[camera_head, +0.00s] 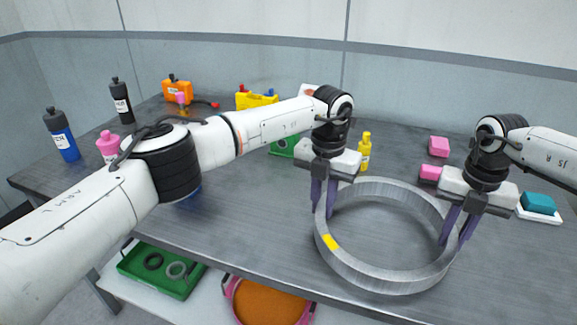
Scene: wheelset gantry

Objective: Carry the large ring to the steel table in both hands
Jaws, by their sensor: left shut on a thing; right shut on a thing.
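The large ring (388,278) is a wide grey metal band with a yellow mark on its near left side. It appears level, over the front right part of the steel table (240,215); I cannot tell whether it touches the top. My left gripper (324,210) points down and is shut on the ring's left wall. My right gripper (453,240) points down and is shut on the ring's right wall. The fingers hide small parts of the rim.
A yellow bottle (364,152) stands behind the ring. Pink blocks (438,146) and a teal block (538,203) on a white tray lie at the right. Bottles, including a blue one (62,137), stand far left. A green tray (165,268) is on the lower shelf.

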